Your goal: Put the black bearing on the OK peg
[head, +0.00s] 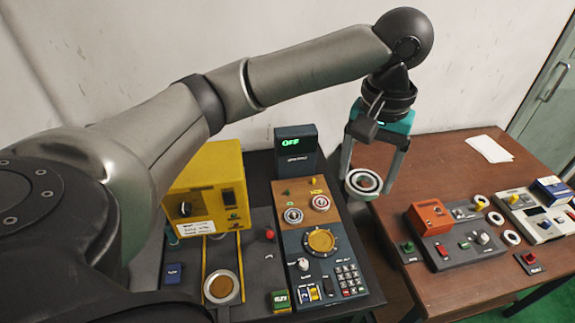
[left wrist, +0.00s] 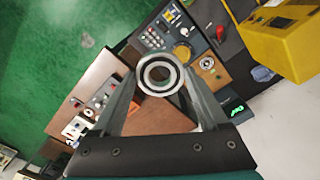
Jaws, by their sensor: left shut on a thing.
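My left gripper (head: 366,182) is shut on a ring-shaped bearing (head: 364,190), held level in the air right of the control panel. In the left wrist view the bearing (left wrist: 160,86) shows a pale outer rim, a black band and a pale inner ring between the fingertips. The sorting plate (head: 300,190) carries two round peg stations. The left station (head: 293,215) is grey with a small green mark above it, seemingly OK. The right station (head: 320,202) is white and red under an orange label. The held bearing is apart from both. My right gripper is not in view.
A dark display post (head: 295,148) reading OFF stands behind the plate. A yellow box (head: 209,185) stands left, with a round brown-topped part (head: 222,287) before it. The wooden table (head: 440,165) at right holds an orange box (head: 429,216) and several white rings (head: 496,218).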

